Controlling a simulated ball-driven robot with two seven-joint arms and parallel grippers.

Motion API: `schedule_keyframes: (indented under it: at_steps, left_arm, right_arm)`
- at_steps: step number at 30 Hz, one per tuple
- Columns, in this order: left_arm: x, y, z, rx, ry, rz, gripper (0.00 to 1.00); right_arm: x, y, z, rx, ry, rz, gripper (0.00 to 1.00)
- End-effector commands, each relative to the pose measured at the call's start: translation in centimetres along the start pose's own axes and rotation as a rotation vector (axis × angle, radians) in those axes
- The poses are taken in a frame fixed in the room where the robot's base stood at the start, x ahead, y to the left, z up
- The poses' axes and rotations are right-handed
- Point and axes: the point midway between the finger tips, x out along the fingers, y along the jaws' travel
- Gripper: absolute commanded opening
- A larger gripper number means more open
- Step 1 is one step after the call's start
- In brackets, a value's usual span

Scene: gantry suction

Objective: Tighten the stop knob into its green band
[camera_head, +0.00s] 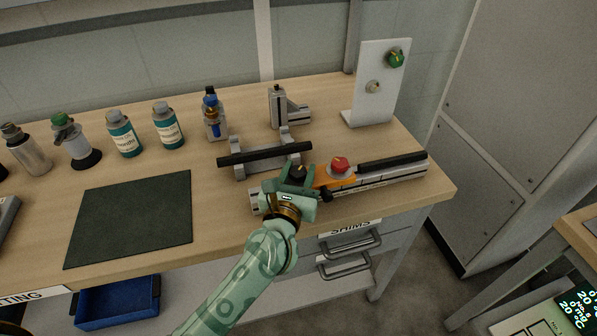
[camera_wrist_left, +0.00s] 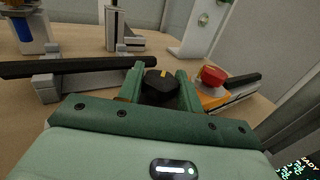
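A black knob with a yellow pointer mark (camera_head: 299,171), which I take as the stop knob, sits at the left end of a metal rail (camera_head: 385,178) on the bench. My left gripper (camera_head: 297,178) is over it, with one green finger on each side. In the left wrist view the knob (camera_wrist_left: 160,84) fills the space between the fingertips (camera_wrist_left: 160,88), and they appear closed on its sides. The knob's base is hidden by the gripper, and no green band shows around it. My right gripper is in neither view.
A red knob (camera_head: 340,164) on an orange block stands close to the right of the gripper. A black bar on metal supports (camera_head: 264,154) lies just behind.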

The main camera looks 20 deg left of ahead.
Motion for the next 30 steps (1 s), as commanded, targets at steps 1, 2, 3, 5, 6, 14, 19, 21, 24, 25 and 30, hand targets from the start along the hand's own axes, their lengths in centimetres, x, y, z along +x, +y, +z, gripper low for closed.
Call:
schedule_keyframes:
  at_steps: [1, 2, 3, 5, 6, 14, 19, 21, 24, 25, 30]
  left_arm:
    - [0.0, 0.0, 0.0, 0.000, 0.000, -0.001, 0.13]
    - [0.0, 0.0, 0.1, 0.001, -0.001, -0.006, 0.13]
    - [0.0, 0.1, 0.2, 0.004, -0.002, -0.019, 0.13]
    - [0.0, 0.1, 0.3, 0.007, -0.004, -0.053, 0.13]
    - [0.0, 0.1, 0.5, 0.009, -0.004, -0.084, 0.13]
    - [0.0, 0.0, 0.1, 0.001, 0.000, -0.204, 0.13]
    - [0.0, 0.0, 0.0, -0.001, 0.000, -0.204, 0.13]
    - [0.0, 0.0, 0.0, -0.001, 0.000, -0.204, 0.38]
    - [0.0, 0.0, 0.0, 0.000, 0.000, -0.203, 0.57]
    - [0.0, 0.0, 0.0, 0.000, 0.000, -0.203, 0.57]
    - [0.0, 0.0, 0.0, 0.000, 0.000, -0.203, 0.57]
  right_arm:
    - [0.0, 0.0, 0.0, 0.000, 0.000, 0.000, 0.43]
    - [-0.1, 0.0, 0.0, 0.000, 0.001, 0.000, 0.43]
    - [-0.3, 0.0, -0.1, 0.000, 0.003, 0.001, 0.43]
    - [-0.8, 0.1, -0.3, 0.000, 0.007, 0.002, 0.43]
    - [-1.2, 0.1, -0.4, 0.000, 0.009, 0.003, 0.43]
    - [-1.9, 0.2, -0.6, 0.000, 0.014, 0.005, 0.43]
    - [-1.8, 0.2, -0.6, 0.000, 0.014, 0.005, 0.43]
    - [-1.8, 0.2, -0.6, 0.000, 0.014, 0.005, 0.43]
    - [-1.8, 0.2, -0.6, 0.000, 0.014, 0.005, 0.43]
    - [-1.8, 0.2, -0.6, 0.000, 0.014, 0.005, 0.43]
    - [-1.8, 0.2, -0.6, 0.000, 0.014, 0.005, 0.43]
